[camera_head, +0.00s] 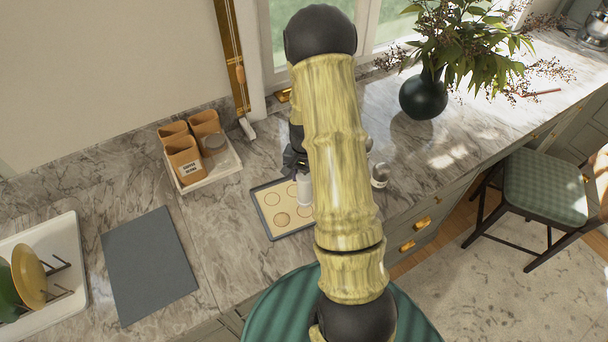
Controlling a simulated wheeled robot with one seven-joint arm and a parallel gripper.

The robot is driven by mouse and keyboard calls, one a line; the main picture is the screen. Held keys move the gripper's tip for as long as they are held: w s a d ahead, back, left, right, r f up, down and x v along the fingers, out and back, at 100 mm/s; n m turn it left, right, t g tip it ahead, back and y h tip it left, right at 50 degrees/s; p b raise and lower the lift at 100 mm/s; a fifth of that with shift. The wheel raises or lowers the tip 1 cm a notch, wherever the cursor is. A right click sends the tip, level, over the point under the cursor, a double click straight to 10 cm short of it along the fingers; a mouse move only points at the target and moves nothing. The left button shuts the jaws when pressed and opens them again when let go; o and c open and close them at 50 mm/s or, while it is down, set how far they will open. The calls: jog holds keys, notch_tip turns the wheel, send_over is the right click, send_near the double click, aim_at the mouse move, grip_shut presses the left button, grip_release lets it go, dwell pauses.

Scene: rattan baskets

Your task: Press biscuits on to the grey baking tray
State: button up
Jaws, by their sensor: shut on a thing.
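The grey baking tray (266,222) lies on the marble counter left of and partly behind my arm. It has a dark rim and a pale cream surface. The tray's right side is hidden by my arm. My gripper (297,172) is dark and mostly hidden behind my arm, above the tray's far part. It is shut on a small white cylindrical object (305,190). I cannot tell whether this object touches a biscuit.
A white tray with orange-brown containers (184,160) stands behind left. A grey mat (148,262) and a white dish rack (70,240) lie left. A small white-and-grey item (379,176) sits right of my arm. A dark vase (424,95) stands back right. Counter between mat and baking tray is clear.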

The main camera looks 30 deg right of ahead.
aim_at(305, 189)
notch_tip(305, 189, down, 4)
jog(key=shift+s+d+r+b, duration=0.1)
jog(key=shift+d+r+b, duration=0.05)
jog(key=shift+b, duration=0.9)
jog(key=shift+f+b, duration=0.3)
jog(key=shift+f, duration=0.25)
jog(key=shift+r, duration=0.1)
jog(key=shift+f+b, duration=0.35)
jog(key=shift+f, duration=0.2)
jog(key=shift+f, duration=0.1)
dwell(1.1)
